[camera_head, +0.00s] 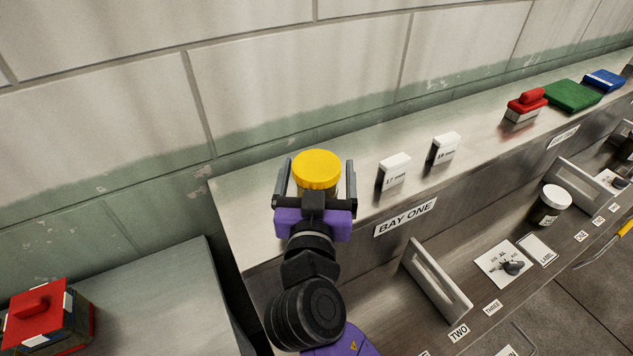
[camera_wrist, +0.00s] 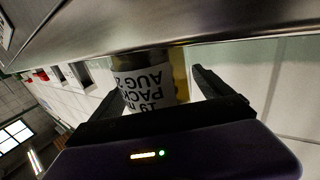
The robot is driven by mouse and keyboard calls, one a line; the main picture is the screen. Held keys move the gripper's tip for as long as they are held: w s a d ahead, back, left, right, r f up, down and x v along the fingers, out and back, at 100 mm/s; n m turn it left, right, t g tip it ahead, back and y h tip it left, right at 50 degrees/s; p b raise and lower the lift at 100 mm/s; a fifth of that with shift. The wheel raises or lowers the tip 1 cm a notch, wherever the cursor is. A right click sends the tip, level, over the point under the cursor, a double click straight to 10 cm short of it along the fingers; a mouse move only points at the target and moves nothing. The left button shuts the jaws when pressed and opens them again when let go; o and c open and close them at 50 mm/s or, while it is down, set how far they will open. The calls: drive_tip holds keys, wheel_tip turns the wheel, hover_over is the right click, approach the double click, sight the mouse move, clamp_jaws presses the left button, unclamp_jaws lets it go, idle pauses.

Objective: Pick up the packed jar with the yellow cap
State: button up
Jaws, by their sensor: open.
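The jar with the yellow cap (camera_head: 317,170) stands on the steel ledge at the near left end. In the head view my gripper (camera_head: 316,182) has a finger on each side of the jar, and its body hides most of the jar below the cap. The jar lies between the two open fingers of my gripper (camera_wrist: 155,90) there. A gap shows between the jar and the right finger; contact on the other side is unclear.
White blocks marked 17 mm (camera_head: 394,172) and 19 mm (camera_head: 444,148) stand right of the jar. A red-handled brush (camera_head: 526,104) and green block (camera_head: 573,95) are farther along. The tiled wall (camera_head: 290,80) is close behind.

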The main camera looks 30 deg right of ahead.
drive_tip(key=shift+c, duration=0.4)
drive_tip(key=c, duration=1.8)
wheel_tip(320, 180, up, 20)
drive_tip(key=shift+s, duration=0.1)
